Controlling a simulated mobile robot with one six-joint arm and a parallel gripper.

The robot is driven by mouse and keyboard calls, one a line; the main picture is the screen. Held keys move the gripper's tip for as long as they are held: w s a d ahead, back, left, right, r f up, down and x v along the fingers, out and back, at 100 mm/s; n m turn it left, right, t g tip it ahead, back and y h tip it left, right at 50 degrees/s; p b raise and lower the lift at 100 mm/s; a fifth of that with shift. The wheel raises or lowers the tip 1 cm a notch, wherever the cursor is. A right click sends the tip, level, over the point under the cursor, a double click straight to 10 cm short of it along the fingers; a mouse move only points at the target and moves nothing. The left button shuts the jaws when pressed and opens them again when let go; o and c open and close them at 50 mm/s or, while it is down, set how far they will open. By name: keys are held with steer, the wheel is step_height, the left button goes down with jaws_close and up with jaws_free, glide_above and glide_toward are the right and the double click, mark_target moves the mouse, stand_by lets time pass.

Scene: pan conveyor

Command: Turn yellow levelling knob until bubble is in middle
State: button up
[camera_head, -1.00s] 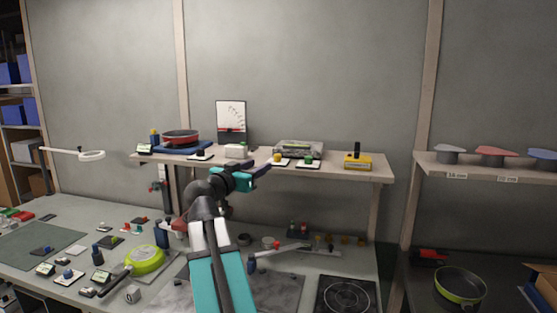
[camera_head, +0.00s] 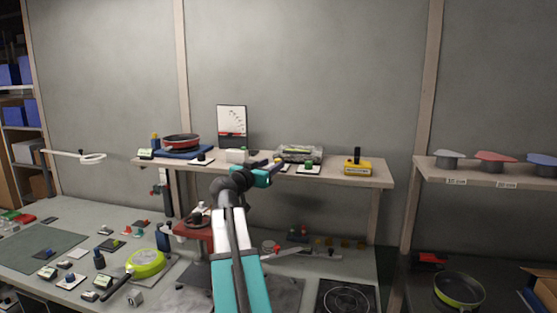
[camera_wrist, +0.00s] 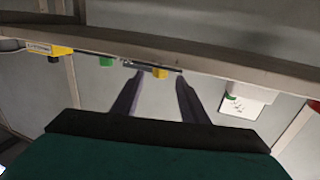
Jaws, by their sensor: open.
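The yellow knob (camera_head: 277,161) sits on a small white plate at the shelf's front edge. In the wrist view the yellow knob (camera_wrist: 160,73) shows beyond the fingertips, roughly between them. My gripper (camera_head: 274,167) is just in front of the shelf edge and partly covers the knob's plate. In the wrist view my gripper (camera_wrist: 159,84) is open, its two dark fingers apart with nothing between them. A grey device (camera_head: 301,154) with a yellow-green strip on top stands behind the knob. I cannot make out a bubble in it.
A green knob (camera_head: 309,164) on a white plate is close on the right, then a yellow box (camera_head: 357,168). A white box (camera_head: 237,156) and a red pan (camera_head: 181,142) are to the left. The wooden shelf edge (camera_wrist: 225,73) crosses the wrist view.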

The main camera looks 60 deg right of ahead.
mark_target(276, 162)
steer(key=shift+w+d+p, duration=0.15)
steer(key=shift+d+p, duration=0.45)
steer(key=shift+d, duration=2)
jaws_close()
